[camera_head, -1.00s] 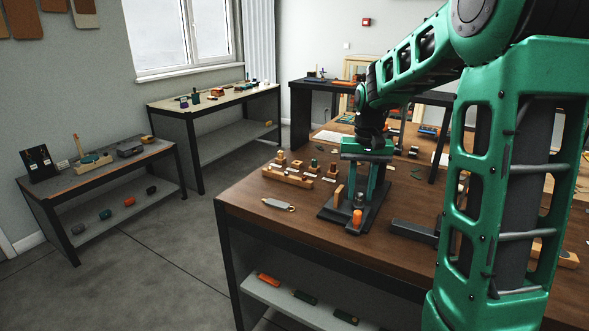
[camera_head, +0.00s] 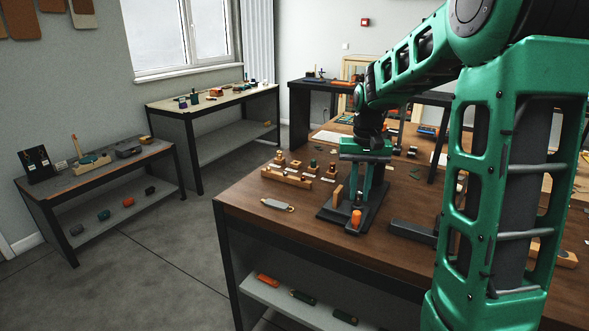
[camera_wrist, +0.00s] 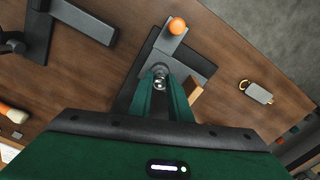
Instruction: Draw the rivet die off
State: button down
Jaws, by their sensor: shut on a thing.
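My gripper (camera_head: 357,196) points down over the dark stamping press (camera_head: 330,213) on the brown bench. In the wrist view its two green fingers (camera_wrist: 161,92) are shut on a small round metal piece, the rivet die (camera_wrist: 160,77), directly above the press base (camera_wrist: 190,62). The fingers hide most of the die, and I cannot tell whether it still touches its seat. An orange knob (camera_head: 356,217) sits at the near end of the press; it also shows in the wrist view (camera_wrist: 177,26).
A wooden rack (camera_head: 287,178) and several small wooden blocks with pieces on them (camera_head: 313,166) stand behind left of the press. A grey tag (camera_head: 277,204) lies to its left, a dark bar (camera_head: 413,231) to its right. The bench's front left corner is clear.

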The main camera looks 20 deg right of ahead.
jog(key=shift+r, duration=0.15)
jog(key=shift+r, duration=2.45)
